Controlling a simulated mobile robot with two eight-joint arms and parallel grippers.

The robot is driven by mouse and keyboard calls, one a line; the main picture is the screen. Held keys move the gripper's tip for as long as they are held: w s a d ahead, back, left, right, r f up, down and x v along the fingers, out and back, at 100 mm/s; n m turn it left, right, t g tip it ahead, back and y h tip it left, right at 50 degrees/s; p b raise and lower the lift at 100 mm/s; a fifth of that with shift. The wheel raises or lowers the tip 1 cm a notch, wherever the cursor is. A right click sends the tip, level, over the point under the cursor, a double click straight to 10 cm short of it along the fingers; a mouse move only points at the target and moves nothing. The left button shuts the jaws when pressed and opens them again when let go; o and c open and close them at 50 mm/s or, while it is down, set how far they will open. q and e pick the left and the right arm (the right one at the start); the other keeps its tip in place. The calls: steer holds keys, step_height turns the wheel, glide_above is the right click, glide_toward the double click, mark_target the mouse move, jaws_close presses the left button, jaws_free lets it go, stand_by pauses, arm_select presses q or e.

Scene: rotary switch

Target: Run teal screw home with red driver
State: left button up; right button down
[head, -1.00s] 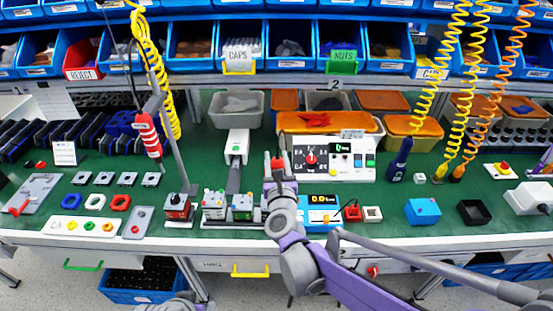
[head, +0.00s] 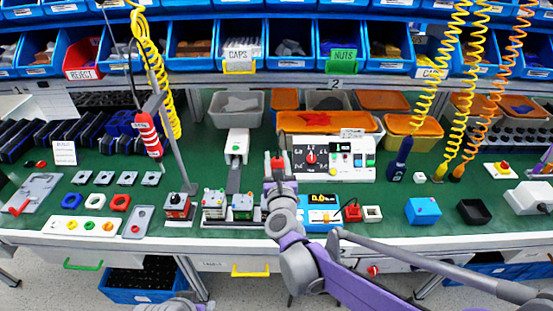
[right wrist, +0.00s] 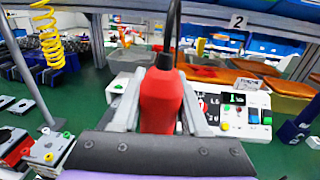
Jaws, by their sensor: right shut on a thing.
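My right gripper (head: 278,182) is above the front middle of the bench. In the right wrist view its fingers are shut on a red-bodied tool (right wrist: 160,102) with a dark stem rising from its top. The tool is upright; its lower end is hidden behind the gripper. A separate red driver (head: 148,133) with white marks hangs at the left beside a yellow coiled cord and a grey post. I cannot make out which dot is a teal screw.
A white panel with a red rotary knob (head: 311,157) stands behind and right of my gripper. A blue instrument (head: 318,219) with yellow digits sits close on its right. Coiled cords hang at the right. The green bench between cords and front edge has some free room.

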steer(key=shift+r, duration=0.1)
step_height(320, 180, up, 4)
steer(key=p, duration=0.2)
steer(key=shift+r+p, duration=0.1)
steer(key=shift+p, duration=0.25)
stand_by(0.4)
